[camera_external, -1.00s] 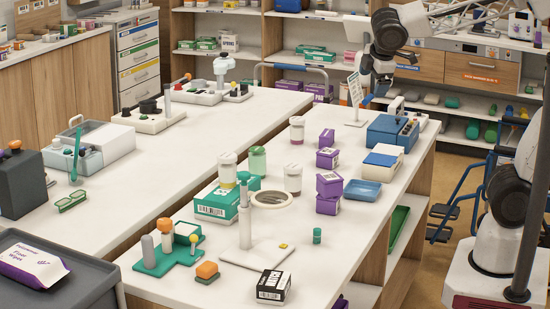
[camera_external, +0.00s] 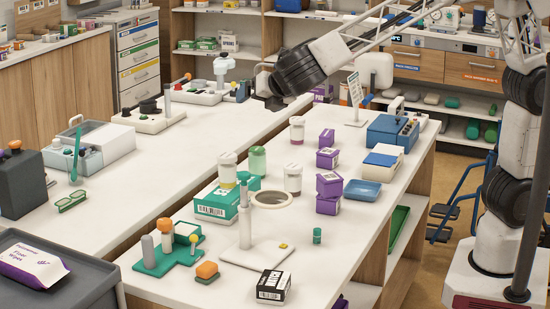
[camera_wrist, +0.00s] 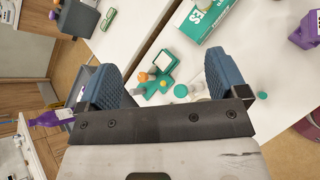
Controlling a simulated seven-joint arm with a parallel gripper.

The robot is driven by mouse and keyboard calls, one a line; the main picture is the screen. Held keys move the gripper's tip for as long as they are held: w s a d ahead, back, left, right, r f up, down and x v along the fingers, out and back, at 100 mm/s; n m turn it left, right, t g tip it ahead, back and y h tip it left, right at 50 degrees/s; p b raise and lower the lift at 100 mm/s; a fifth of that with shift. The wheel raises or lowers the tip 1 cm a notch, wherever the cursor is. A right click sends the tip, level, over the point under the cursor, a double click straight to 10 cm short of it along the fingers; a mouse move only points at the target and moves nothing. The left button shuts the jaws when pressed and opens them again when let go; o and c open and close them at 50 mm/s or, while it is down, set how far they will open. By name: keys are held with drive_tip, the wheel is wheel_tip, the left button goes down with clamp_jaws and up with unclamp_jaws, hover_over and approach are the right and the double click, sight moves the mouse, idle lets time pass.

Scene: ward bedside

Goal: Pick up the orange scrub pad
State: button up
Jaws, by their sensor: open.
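The orange scrub pad (camera_external: 207,269), orange on top with a dark layer beneath, lies on the near end of the white bench. It is just right of the green tray (camera_external: 152,262) and left of the black-and-white box (camera_external: 273,286). My gripper (camera_external: 267,92) is high over the far part of the benches, well away from the pad; its tips are small and partly hidden there. In the wrist view my gripper (camera_wrist: 160,75) is open, with two blue ribbed fingers wide apart and nothing between them. Small orange items show beyond it, but I cannot tell whether one is the pad.
A white pole stand (camera_external: 246,228) rises right of the pad, with a white ring (camera_external: 273,199) behind. A green box (camera_external: 214,206), cups and purple boxes (camera_external: 328,186) stand farther back. Bare bench surrounds the pad's front side.

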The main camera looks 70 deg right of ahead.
drive_tip(key=a+f+n+t+y, duration=0.15)
drive_tip(key=a+n, duration=0.25)
drive_tip(key=a, duration=0.7)
drive_tip(key=a+f+n+t+y, duration=0.15)
drive_tip(key=a+n, duration=0.25)
drive_tip(key=a, duration=0.7)
hover_over(210, 267)
drive_tip(key=s, duration=0.3)
wheel_tip(210, 267, down, 25)
drive_tip(key=shift+a+f+n, duration=0.1)
drive_tip(key=shift+a+n, duration=0.05)
drive_tip(key=shift+n, duration=0.15)
drive_tip(key=shift+f, duration=0.1)
drive_tip(key=shift+f, duration=2.8)
drive_tip(key=shift+f, duration=0.55)
drive_tip(key=shift+x, duration=2.55)
